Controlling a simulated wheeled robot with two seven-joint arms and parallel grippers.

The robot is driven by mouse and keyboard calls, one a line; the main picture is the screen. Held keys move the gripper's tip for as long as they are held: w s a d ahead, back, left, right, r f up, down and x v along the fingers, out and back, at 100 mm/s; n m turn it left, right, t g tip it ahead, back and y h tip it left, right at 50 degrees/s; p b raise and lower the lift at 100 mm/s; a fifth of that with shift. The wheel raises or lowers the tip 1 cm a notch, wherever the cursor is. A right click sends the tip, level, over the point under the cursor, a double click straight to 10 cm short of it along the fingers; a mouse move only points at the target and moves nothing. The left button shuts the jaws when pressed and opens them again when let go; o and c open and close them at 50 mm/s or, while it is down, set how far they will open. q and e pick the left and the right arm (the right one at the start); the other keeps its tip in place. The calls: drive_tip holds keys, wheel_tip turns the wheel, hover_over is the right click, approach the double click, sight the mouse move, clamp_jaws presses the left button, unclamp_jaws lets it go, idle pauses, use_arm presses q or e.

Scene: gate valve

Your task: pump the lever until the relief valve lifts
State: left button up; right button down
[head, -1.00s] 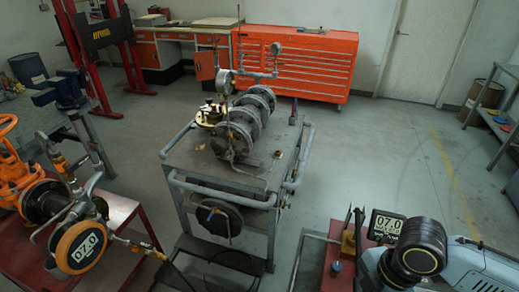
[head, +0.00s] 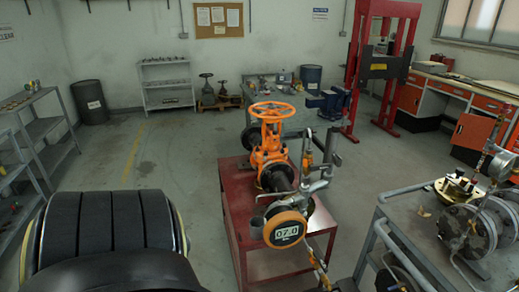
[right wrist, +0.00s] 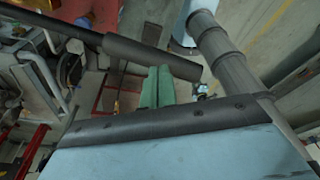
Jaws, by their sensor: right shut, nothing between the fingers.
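An orange gate valve (head: 270,135) with a handwheel stands on a red bench in the head view. A round orange gauge (head: 285,229) at its near end reads 07.0. Pipe fittings (head: 312,170) rise beside it; I cannot tell whether the relief valve is among them. The pump and its lever are outside the head view. My right gripper (right wrist: 157,72) shows only in the right wrist view, its green fingers shut and empty. A dark cylinder (right wrist: 150,55) lies by the fingertips; I cannot tell whether it is the lever. My left gripper is not in view.
The red bench (head: 232,215) stands mid-room. A grey steel table (head: 440,262) with flanged parts (head: 467,228) is at right. Shelves (head: 40,145) stand at left, and a red press frame (head: 388,70) at the back. The floor left of the bench is clear.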

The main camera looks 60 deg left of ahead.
wheel_tip(320, 180, down, 12)
drive_tip(key=b, duration=0.5)
drive_tip(key=shift+f, duration=0.25)
drive_tip(key=shift+r, duration=0.1)
wheel_tip(320, 180, up, 6)
drive_tip(key=p, duration=0.6)
wheel_tip(320, 180, up, 6)
drive_tip(key=shift+r+b, duration=0.2)
drive_tip(key=shift+b, duration=0.25)
drive_tip(key=shift+f, duration=0.1)
wheel_tip(320, 180, down, 12)
drive_tip(key=b, duration=0.5)
drive_tip(key=shift+f, duration=0.2)
